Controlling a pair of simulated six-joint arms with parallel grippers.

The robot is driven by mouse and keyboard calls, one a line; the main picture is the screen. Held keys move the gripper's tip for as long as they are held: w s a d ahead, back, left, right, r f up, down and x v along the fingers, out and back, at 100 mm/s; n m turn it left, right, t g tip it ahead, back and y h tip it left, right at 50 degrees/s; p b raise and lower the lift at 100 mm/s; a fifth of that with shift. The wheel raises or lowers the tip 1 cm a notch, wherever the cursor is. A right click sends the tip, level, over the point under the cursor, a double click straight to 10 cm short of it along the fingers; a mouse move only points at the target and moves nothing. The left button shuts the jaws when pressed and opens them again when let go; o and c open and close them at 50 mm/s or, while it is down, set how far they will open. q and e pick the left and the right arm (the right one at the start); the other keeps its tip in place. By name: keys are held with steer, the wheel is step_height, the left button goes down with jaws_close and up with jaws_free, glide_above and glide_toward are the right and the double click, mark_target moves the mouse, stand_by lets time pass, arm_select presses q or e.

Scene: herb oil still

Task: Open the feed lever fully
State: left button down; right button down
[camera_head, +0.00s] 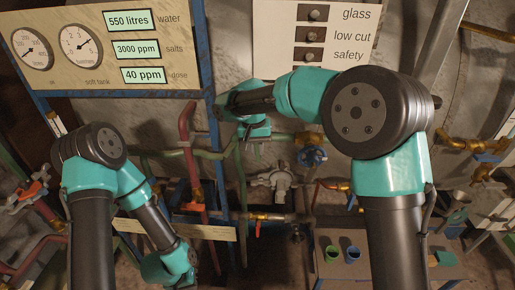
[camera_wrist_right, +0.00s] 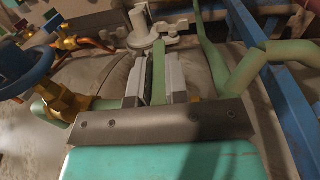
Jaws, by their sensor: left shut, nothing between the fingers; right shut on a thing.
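My right gripper (camera_head: 256,146) is at the green pipework below the right end of the gauge panel. In the right wrist view, its two grey fingers (camera_wrist_right: 157,85) are closed on a flat green bar (camera_wrist_right: 158,62) standing between them. The bar looks like a lever handle, but no label shows whether it is the feed lever. Its lower end is hidden by the gripper body. My left gripper (camera_head: 190,277) is low at the bottom left, shut and empty; its fingertips are hard to make out.
A blue handwheel (camera_head: 312,156) on brass fittings is right of my right gripper, also large in the wrist view (camera_wrist_right: 25,72). A blue post (camera_head: 212,100) and a green pipe (camera_wrist_right: 245,72) stand close by. A brass valve with a red handle (camera_head: 257,228) is below.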

steer(key=shift+a+f+h, duration=0.1)
steer(key=shift+a+h, duration=0.05)
steer(key=shift+h, duration=1.3)
steer(key=shift+a+h, duration=0.15)
steer(key=shift+h, duration=1.3)
steer(key=shift+g, duration=0.3)
steer(key=c, duration=1.1)
jaws_free()
steer(key=v, duration=1.7)
steer(key=shift+s+a, duration=0.1)
steer(key=shift+a, duration=0.1)
